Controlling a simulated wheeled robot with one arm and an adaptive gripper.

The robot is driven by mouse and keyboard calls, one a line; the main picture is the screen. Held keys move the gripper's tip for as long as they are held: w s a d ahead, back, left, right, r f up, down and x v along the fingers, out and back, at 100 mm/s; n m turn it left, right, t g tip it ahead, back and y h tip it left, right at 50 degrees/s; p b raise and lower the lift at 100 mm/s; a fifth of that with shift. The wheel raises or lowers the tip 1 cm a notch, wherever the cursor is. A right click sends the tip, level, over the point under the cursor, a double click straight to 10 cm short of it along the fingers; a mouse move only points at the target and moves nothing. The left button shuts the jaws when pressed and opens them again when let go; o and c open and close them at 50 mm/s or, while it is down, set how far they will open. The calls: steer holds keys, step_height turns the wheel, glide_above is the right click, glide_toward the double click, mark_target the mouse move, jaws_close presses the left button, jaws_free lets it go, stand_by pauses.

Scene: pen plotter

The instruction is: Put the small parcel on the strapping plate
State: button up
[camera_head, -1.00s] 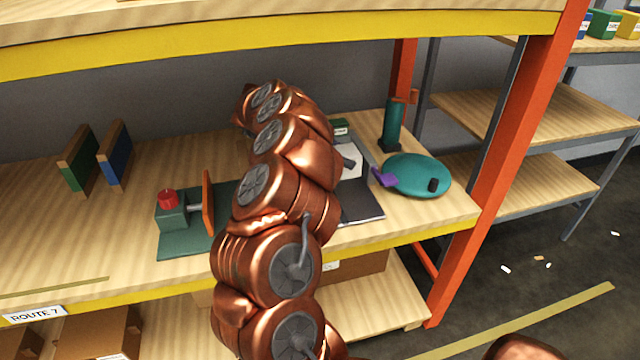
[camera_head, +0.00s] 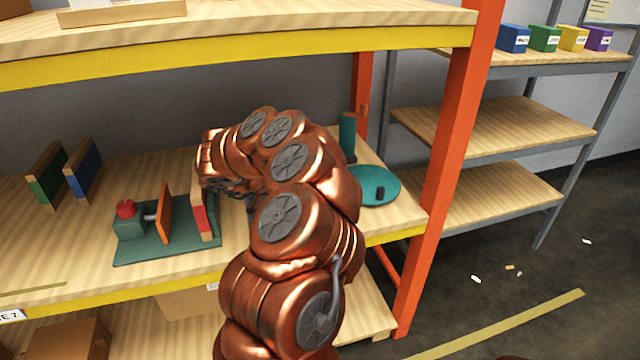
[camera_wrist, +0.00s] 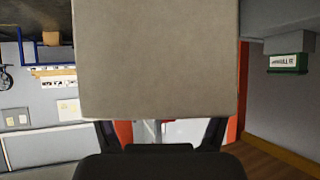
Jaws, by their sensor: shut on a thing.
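My gripper (camera_wrist: 160,128) is shut on a plain grey-brown box, the small parcel (camera_wrist: 155,60), which fills the upper middle of the wrist view. In the head view my copper arm reaches over the shelf and hides the gripper's jaws and the parcel. No strapping plate can be made out for certain. A dark grey plate seen earlier at the middle right of the shelf is now behind my arm.
A green clamp-like fixture (camera_head: 130,250) with a red knob and orange paddle stands left of my arm, beside a red-faced upright board (camera_head: 200,215). A round teal disc (camera_head: 378,187) lies right. Green (camera_head: 45,178) and blue (camera_head: 84,170) dividers stand far left.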

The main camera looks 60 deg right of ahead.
steer(key=w+a+f+n+t+y, duration=0.1)
steer(key=w+a+n+t+y, duration=0.2)
steer(key=w+a, duration=0.8)
steer(key=w+a+f+n+t+y, duration=0.1)
steer(key=w+a+n+t+y, duration=0.2)
steer(key=a, duration=1.8)
steer(key=w+a+f+n+t+y, duration=0.1)
steer(key=w+a+n+t+y, duration=0.2)
steer(key=w+a+n+t, duration=0.7)
steer(key=w+a+n, duration=0.7)
steer(key=w, duration=0.3)
steer(key=shift+w+f+y, duration=0.25)
steer(key=shift+w+y, duration=0.05)
steer(key=shift+y, duration=0.1)
